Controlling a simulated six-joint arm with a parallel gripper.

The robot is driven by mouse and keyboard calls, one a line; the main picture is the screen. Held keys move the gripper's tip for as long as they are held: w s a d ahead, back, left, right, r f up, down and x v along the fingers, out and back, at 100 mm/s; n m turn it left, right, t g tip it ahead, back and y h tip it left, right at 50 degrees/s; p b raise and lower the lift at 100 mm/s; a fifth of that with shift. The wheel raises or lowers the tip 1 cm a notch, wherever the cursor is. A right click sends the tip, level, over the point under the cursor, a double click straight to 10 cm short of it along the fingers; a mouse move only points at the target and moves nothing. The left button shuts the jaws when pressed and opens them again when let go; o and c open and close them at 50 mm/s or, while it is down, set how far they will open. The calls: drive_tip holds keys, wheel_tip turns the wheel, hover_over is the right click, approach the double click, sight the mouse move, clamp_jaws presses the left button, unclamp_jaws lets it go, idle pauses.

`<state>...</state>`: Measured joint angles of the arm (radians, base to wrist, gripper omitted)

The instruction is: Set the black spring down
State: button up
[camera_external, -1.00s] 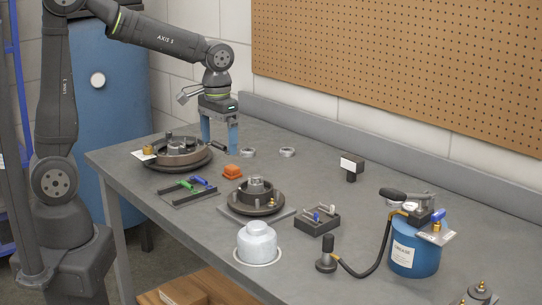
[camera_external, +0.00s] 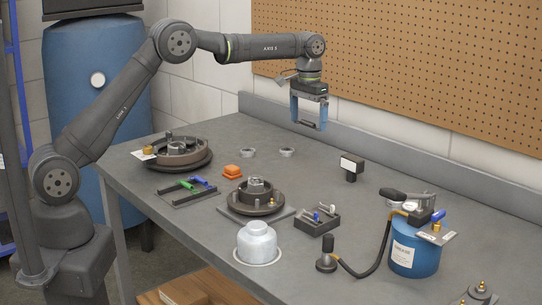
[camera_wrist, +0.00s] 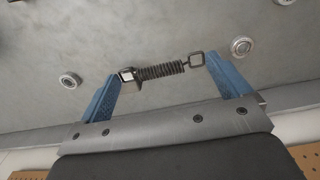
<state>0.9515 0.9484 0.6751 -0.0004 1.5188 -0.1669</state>
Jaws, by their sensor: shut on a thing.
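The black spring (camera_wrist: 160,71) is a dark coil with a square loop at its right end and a metal end piece at its left. It lies between the two blue fingers of my gripper (camera_wrist: 163,80) in the wrist view, spanning the gap. In the external view my gripper (camera_external: 309,126) is held well above the back of the table, with its blue fingers pointing down. The spring is too small and dark to make out clearly between the fingertips there.
Two small metal rings (camera_external: 287,152) lie on the grey table (camera_external: 330,255) below. The back table between rings and black block is clear.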

hover_over(320, 168)
drive_tip(key=s, duration=0.1)
wheel_tip(320, 168, down, 5)
drive_tip(key=f, duration=1)
drive_tip(key=shift+w+f, duration=0.35)
drive_tip(key=shift+f, duration=0.05)
drive_tip(key=shift+f, duration=0.1)
drive_tip(key=o, duration=0.5)
drive_tip(key=shift+f, duration=0.1)
drive_tip(key=shift+o, duration=0.6)
wheel_tip(320, 168, up, 12)
drive_tip(key=shift+r, duration=0.25)
